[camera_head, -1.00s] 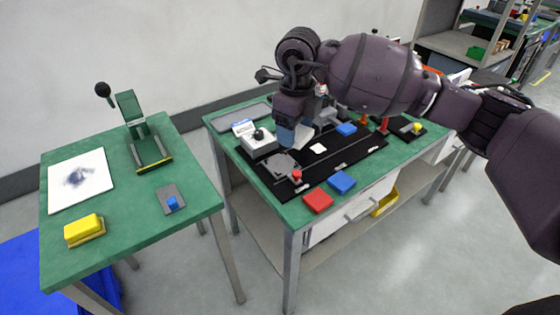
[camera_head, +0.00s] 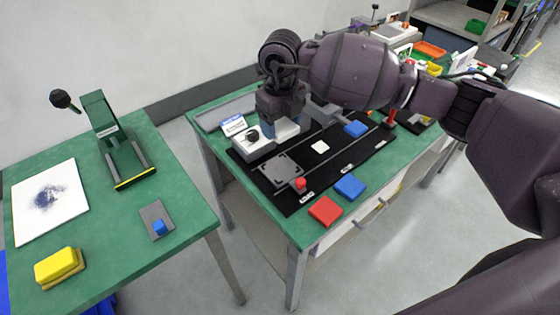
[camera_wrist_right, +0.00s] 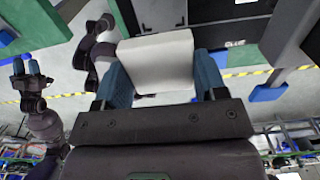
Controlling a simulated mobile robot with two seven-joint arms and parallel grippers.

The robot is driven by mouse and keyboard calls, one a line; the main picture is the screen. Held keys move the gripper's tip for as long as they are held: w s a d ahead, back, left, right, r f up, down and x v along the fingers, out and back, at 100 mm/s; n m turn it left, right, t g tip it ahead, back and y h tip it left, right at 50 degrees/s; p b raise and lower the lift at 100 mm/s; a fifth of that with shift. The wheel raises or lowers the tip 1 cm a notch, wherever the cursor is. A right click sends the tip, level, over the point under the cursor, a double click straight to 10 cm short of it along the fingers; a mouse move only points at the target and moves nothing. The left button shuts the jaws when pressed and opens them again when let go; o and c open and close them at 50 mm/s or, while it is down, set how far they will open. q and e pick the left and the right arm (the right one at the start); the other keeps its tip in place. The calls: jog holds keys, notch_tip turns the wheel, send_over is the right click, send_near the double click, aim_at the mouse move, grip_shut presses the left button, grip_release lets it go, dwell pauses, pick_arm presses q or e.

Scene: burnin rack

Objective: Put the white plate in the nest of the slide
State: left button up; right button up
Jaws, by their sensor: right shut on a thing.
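My right gripper (camera_head: 284,122) hangs over the back left of the black board (camera_head: 345,165). It is shut on a white plate (camera_wrist_right: 158,62), which shows between its two blue fingers in the right wrist view. In the head view the white plate (camera_head: 287,132) shows partly below the gripper, beside the white box with a black knob (camera_head: 252,141). A grey square plate with raised corners (camera_head: 278,171), which looks like the slide's nest, lies on the board in front of the gripper, empty. My left gripper (camera_wrist_right: 27,68) shows small in the right wrist view, fingers apart.
A small white square (camera_head: 319,147) and a blue block (camera_head: 356,129) lie on the board. A red knob (camera_head: 300,184) stands by the grey plate. Red (camera_head: 326,211) and blue (camera_head: 350,187) blocks lie at the front edge. A green press (camera_head: 112,140) stands on the left table.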

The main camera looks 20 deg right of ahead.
send_over(281, 169)
notch_tip(281, 169, down, 7)
jog(key=shift+f+b, duration=0.2)
jog(key=shift+b, duration=0.15)
notch_tip(281, 169, down, 6)
jog(key=shift+r+b, duration=0.1)
jog(key=shift+b, duration=0.35)
pick_arm(q)
jog(key=shift+w+d+f, duration=0.2)
jog(key=shift+w+f, duration=0.2)
jog(key=shift+w, duration=0.05)
pick_arm(e)
jog(key=o, duration=0.9)
pick_arm(q)
jog(key=shift+w+r, duration=0.1)
